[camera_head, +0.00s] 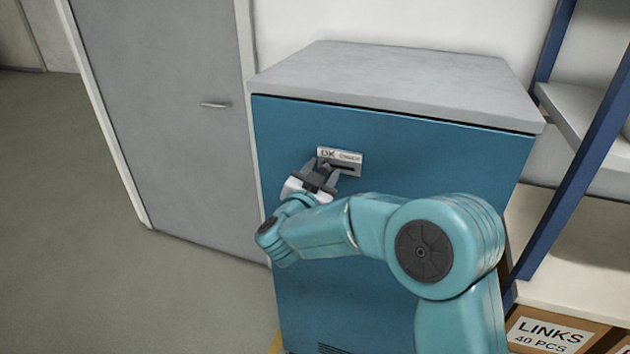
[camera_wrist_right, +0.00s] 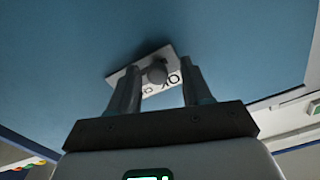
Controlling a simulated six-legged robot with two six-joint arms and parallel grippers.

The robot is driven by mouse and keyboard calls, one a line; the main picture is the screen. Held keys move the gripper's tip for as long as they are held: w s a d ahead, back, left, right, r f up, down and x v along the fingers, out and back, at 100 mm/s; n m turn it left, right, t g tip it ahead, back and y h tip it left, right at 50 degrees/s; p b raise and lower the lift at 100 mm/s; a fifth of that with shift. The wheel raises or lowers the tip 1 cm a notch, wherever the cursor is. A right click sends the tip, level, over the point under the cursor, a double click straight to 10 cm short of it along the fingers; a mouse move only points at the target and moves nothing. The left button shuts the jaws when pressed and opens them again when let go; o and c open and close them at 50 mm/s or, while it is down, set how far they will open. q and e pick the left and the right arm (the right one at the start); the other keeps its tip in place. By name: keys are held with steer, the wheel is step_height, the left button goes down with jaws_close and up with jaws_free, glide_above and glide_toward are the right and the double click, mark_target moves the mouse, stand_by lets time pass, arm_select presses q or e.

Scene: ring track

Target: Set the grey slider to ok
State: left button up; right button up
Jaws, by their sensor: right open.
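A light plate (camera_head: 350,156) with OK on its left and a smaller word, apparently CHECK, on its right is on the blue cabinet front. A dark slot shows in its lower right part. In the right wrist view the plate (camera_wrist_right: 173,84) is tilted, with its lettering turned over. The grey slider knob (camera_wrist_right: 156,71) sticks out of it beside the OK letters. My right gripper (camera_head: 321,171) is open at the plate's lower left. In the wrist view its fingers stand either side of the knob, the left one closer; contact cannot be told. My left gripper is out of view.
The blue cabinet (camera_head: 450,165) has a grey top (camera_head: 400,72). A grey door (camera_head: 165,110) with a handle is at its left. A shelf rack with blue posts (camera_head: 577,150) and a box labelled LINKS (camera_head: 548,332) stand at the right. The floor at left is clear.

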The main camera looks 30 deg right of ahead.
steer(key=b+v, duration=0.3)
steer(key=v, duration=1.3)
steer(key=shift+a, duration=0.2)
steer(key=shift+w+f, duration=0.1)
steer(key=shift+w, duration=0.1)
